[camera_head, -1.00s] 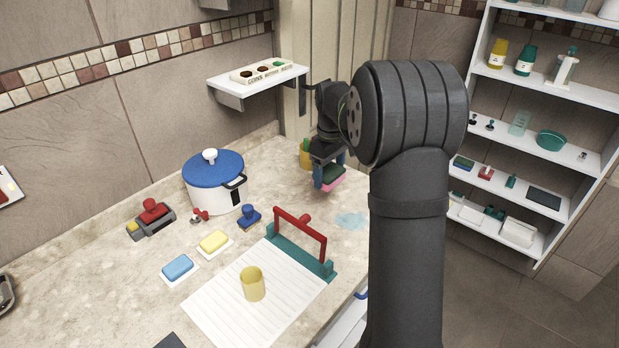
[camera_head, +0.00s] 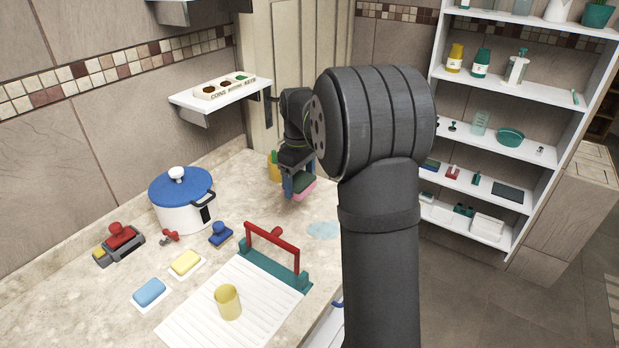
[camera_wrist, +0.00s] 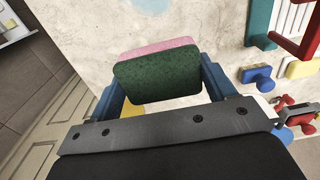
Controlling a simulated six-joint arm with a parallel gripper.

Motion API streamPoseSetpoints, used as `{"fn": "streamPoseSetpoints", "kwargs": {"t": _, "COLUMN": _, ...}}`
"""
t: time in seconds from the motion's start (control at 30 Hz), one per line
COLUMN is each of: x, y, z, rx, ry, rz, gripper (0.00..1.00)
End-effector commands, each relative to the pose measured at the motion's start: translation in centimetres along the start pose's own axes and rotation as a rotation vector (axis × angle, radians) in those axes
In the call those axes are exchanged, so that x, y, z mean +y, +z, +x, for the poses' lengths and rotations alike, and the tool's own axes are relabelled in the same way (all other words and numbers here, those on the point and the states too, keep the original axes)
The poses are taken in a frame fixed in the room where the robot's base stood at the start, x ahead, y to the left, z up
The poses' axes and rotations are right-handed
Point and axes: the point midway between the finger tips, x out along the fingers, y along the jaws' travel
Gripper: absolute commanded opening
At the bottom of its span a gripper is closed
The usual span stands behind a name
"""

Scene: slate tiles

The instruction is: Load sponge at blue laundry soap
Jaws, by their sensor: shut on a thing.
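The sponge (camera_head: 303,189) is pink with a dark green scouring side. My gripper (camera_head: 298,185) is shut on it, above the back part of the counter. In the wrist view the sponge (camera_wrist: 158,76) sits between the two blue fingers of my gripper (camera_wrist: 160,80), its green face toward the camera. The blue laundry soap (camera_head: 149,292) is a blue bar on a white dish at the front left of the counter, well away from the gripper. A yellow bar (camera_head: 186,263) lies on a similar dish beside it.
A light blue puddle (camera_head: 323,230) lies near the gripper.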

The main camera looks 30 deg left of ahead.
Motion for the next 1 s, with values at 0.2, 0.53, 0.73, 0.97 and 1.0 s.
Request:
{"fn": "streamPoseSetpoints", "kwargs": {"t": 0.2, "x": -7.7, "y": -5.6, "z": 0.2, "rx": 0.000, "ry": 0.000, "rz": -0.011, "gripper": 0.58}}
{"fn": "streamPoseSetpoints", "kwargs": {"t": 0.53, "x": -21.1, "y": -11.4, "z": 0.5, "rx": 0.000, "ry": 0.001, "rz": -0.010, "gripper": 0.58}}
{"fn": "streamPoseSetpoints", "kwargs": {"t": 0.73, "x": -29.2, "y": -13.1, "z": 0.7, "rx": 0.000, "ry": 0.001, "rz": -0.009, "gripper": 0.58}}
{"fn": "streamPoseSetpoints", "kwargs": {"t": 0.97, "x": -36.9, "y": -13.6, "z": 0.9, "rx": 0.000, "ry": 0.001, "rz": -0.006, "gripper": 0.58}}
{"fn": "streamPoseSetpoints", "kwargs": {"t": 1.0, "x": -37.8, "y": -13.5, "z": 0.9, "rx": 0.000, "ry": 0.001, "rz": -0.005, "gripper": 0.58}}
